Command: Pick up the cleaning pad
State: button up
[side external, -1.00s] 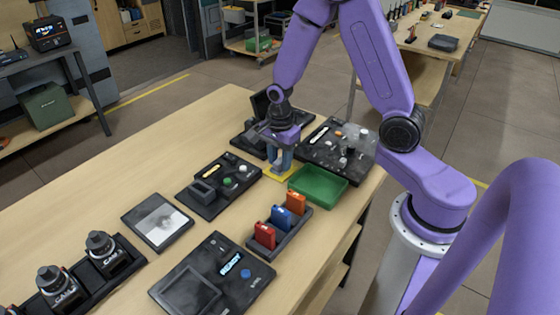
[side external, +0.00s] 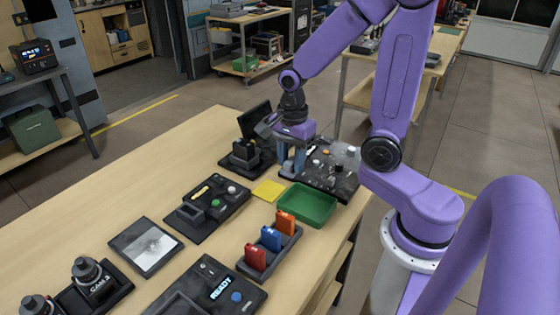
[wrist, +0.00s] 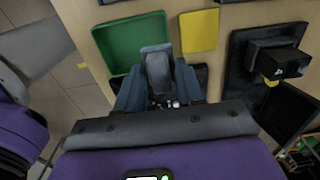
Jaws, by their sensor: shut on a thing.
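A flat yellow square (side external: 268,191) lies on the table left of the green tray; it also shows in the wrist view (wrist: 199,31). My gripper (side external: 292,163) points down just beyond the green tray, by the near left part of a black board with small parts. In the wrist view my gripper (wrist: 157,80) is shut on a grey block-like thing (wrist: 157,72) with a paler end, held between the blue-grey fingers. I cannot tell whether this grey block or the yellow square is the cleaning pad. The fingers hide part of the block.
The open green tray (side external: 307,205) stands close to my gripper and looks empty. The black board (side external: 340,185) carries several small parts. A rack (side external: 270,250) with red, blue and orange blocks is nearer.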

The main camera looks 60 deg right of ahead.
jog(key=s+r, duration=0.3)
jog(key=s, duration=0.3)
jog(key=shift+s+a, duration=0.25)
jog(key=shift+s, duration=0.1)
dwell(0.4)
jog(key=shift+o, duration=0.9)
jog(key=shift+w, duration=0.1)
jog(key=shift+c, duration=0.5)
